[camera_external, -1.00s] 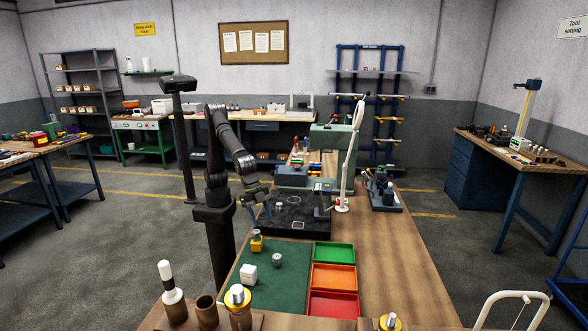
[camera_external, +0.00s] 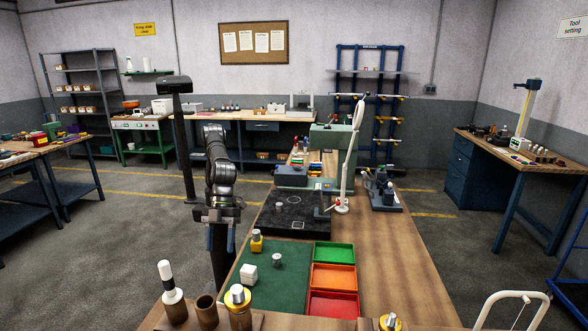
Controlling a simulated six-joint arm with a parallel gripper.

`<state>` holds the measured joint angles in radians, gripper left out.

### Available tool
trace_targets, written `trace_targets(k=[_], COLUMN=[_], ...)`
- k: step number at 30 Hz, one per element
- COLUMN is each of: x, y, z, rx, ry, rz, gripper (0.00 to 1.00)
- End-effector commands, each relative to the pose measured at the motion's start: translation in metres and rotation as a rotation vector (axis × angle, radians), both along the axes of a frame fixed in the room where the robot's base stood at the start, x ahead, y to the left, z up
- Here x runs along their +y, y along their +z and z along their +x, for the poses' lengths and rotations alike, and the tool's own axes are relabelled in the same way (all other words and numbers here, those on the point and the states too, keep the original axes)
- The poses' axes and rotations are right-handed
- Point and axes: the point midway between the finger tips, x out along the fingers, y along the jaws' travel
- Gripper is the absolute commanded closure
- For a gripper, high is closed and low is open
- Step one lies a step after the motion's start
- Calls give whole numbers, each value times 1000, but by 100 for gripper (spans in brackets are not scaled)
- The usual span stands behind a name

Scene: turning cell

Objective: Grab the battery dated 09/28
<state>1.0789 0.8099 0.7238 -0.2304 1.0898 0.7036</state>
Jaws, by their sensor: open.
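No date can be read in this view, and I cannot tell which thing, if any, is the battery dated 09/28. On the green mat (camera_external: 290,290) stand a yellow piece with a pale top (camera_external: 257,241), a small grey round piece (camera_external: 277,260) and a white block (camera_external: 249,274). My gripper (camera_external: 221,240) points down with its two blue fingers apart and nothing seen between them. It appears left of the yellow piece, near the mat's left edge, apart from the pieces.
Green (camera_external: 335,252), orange (camera_external: 334,277) and red (camera_external: 333,304) trays line the mat's right side. A black plate (camera_external: 290,222) lies behind the mat, with a white lamp (camera_external: 343,190) at its right. The wooden bench (camera_external: 390,265) is clear at right.

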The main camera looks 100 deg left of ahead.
Motion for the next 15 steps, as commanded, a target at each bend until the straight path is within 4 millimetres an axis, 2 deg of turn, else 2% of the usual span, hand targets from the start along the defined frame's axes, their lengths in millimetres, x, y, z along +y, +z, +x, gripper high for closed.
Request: trace_targets(k=[15], x=[-52], y=[-83], z=[4], rx=[0], ry=[-8], rz=[2], gripper=[45])
